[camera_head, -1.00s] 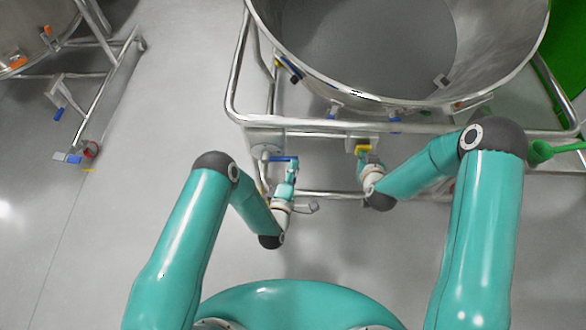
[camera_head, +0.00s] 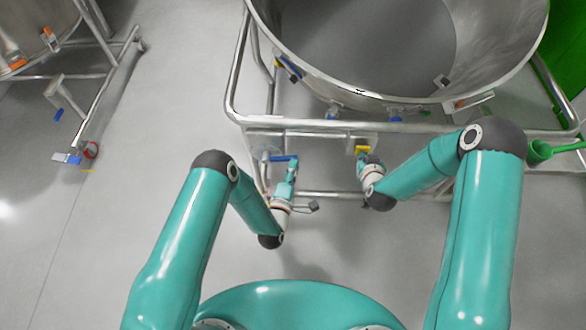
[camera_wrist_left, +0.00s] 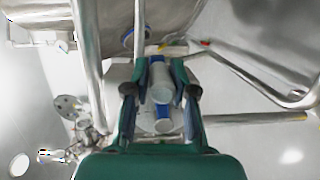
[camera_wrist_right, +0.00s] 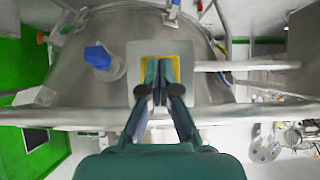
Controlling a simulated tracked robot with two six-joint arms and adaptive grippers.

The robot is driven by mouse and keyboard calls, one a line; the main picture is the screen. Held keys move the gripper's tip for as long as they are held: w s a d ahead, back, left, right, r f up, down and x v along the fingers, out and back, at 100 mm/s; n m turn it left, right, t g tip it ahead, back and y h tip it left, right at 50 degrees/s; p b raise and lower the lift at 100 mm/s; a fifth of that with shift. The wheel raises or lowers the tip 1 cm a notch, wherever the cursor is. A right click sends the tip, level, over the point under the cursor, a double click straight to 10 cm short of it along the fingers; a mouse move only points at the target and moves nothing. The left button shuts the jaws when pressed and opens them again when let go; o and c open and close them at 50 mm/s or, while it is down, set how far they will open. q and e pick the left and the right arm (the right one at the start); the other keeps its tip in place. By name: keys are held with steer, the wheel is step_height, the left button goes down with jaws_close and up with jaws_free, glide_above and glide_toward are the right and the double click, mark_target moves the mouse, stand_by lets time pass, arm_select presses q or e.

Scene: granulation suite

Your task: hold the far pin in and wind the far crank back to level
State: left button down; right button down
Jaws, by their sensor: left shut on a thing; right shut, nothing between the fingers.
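The far crank, with its blue arm (camera_head: 279,158), is on the vessel frame below the steel bowl. My left gripper (camera_head: 291,166) is shut on its grey handle (camera_wrist_left: 161,82), which lies between the fingers in the left wrist view. The arm's tilt is hard to judge from above. The far pin's yellow surround (camera_wrist_right: 176,66) sits on a pale square plate (camera_wrist_right: 188,50). My right gripper (camera_wrist_right: 160,76) is shut and empty, its fingertips in front of the yellow centre. They hide the pin, and I cannot tell how deep it sits.
The large steel bowl (camera_head: 400,60) stands over the tubular frame (camera_head: 330,124), whose rails run close to both grippers. A green scoop-like part (camera_head: 540,152) is at the right. Another framed vessel (camera_head: 25,40) stands at the left, with open floor between.

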arm_select(q)
steer(key=shift+s+f, duration=0.1)
steer(key=shift+f, duration=0.2)
arm_select(e)
steer(key=s, duration=0.8)
stand_by(0.5)
stand_by(0.3)
arm_select(q)
steer(key=c, duration=0.9)
jaws_free()
steer(key=shift+c, duration=0.2)
steer(key=shift+o, duration=0.7)
